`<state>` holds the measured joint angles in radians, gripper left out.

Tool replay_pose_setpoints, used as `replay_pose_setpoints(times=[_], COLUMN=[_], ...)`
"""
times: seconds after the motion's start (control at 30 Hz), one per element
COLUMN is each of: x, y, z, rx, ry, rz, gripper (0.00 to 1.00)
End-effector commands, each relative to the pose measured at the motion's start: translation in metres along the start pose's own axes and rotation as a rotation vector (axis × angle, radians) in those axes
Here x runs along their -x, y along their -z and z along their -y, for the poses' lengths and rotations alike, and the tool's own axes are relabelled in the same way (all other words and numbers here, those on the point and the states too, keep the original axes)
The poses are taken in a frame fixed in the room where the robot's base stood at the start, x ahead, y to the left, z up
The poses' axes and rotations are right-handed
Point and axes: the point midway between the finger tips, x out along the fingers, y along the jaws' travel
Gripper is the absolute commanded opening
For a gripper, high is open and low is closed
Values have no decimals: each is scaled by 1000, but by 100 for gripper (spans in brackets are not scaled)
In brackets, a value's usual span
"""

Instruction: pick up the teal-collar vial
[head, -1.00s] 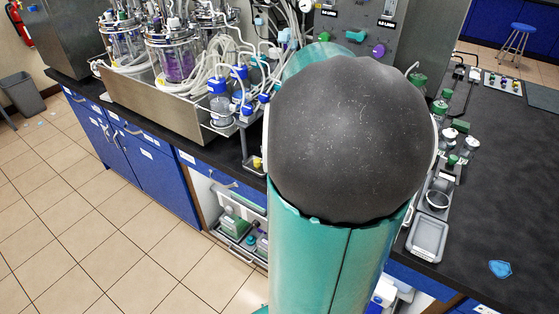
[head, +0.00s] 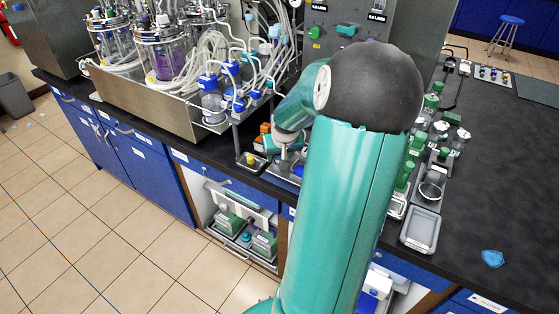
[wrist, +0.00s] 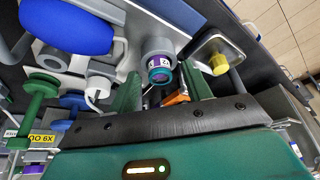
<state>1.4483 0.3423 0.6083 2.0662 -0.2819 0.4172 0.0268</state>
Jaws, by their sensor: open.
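The teal-collar vial (wrist: 160,73) shows in the wrist view with a teal ring at its near end and a purple and white label. It is in line with a grey round piece behind it. My gripper (wrist: 161,82) is open, with one dark green finger on each side of the vial. I cannot tell whether either finger touches it. In the head view, my wrist points down at the bench's front edge, and my arm hides much of that spot. I cannot make out the vial there.
A yellow-tipped piece (wrist: 218,64) on a small tray is right of the fingers. A blue rounded part (wrist: 66,26) and green fittings (wrist: 38,98) are left. In the head view, a steel tub (head: 140,98) with glass vessels stands left; an empty grey tray (head: 421,230) lies right.

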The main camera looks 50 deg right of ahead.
Motion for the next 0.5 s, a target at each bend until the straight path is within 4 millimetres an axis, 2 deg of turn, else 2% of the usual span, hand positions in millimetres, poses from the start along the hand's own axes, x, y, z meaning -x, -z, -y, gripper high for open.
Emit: replay_pose_setpoints(times=[0.2,0.27,0.43,0.47,0.5], x=[-1,-1,-1,-1,-1], y=[0,0,0,0,0], z=[0,0,0,0,0], rx=[0,0,0,0,0], ry=[0,0,0,0,0], rz=[-1,-1,-1,-1,-1], gripper=[49,39,6,1,1])
